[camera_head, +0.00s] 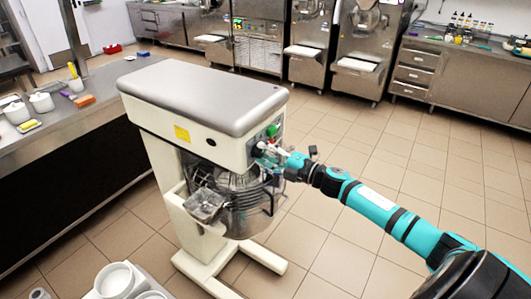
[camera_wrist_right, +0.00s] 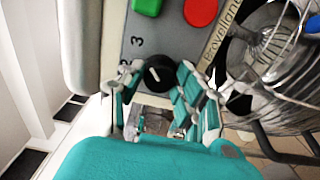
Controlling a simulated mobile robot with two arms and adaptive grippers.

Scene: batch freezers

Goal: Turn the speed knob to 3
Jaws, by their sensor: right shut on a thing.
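The black round speed knob (camera_wrist_right: 158,72) sits on the grey control panel (camera_wrist_right: 165,38) of the mixer, with a short white pointer mark on its face. The digits 3 and 2 are printed beside it, to its upper left in the right wrist view. My right gripper (camera_head: 270,153) reaches the panel in the head view, its fingers on both sides of the knob and shut on it (camera_wrist_right: 156,80). I cannot tell exactly which number the pointer marks. In the head view the fingers largely hide the knob. My left gripper is not in view.
A green button (camera_wrist_right: 147,6) and a red button (camera_wrist_right: 200,12) lie close above the knob. The wire guard and metal bowl (camera_wrist_right: 280,70) are right beside the gripper. A counter (camera_head: 95,95) stands left of the mixer (camera_head: 200,88); the tiled floor (camera_head: 400,170) to the right is open.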

